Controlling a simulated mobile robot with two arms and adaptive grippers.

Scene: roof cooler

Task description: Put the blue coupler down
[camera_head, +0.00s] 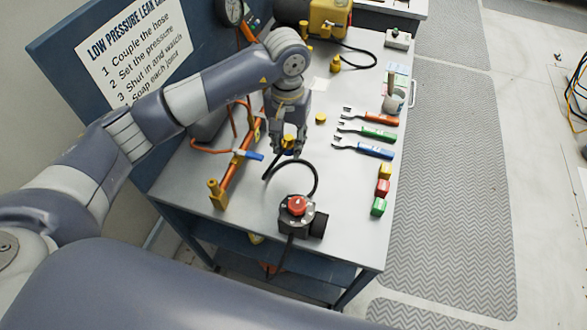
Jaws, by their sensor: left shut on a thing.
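My left gripper (288,150) points down over the middle of the grey workbench and is shut on a small fitting, taken as the blue coupler (290,151). The fingers hide most of it, and its blue colour is hard to make out. Brass-yellow shows between the fingers. A black hose (312,172) curves close by the gripper; whether it joins the held fitting is unclear. I cannot tell whether the fitting touches the bench top. My right gripper is not in view.
An orange pipe rig (232,178) with a blue lever (248,155) stands left of the gripper. A black device with a red knob (297,205) stands near the front. Wrenches (366,134) and coloured blocks (382,187) lie right. Bare bench (345,235) shows at the front right.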

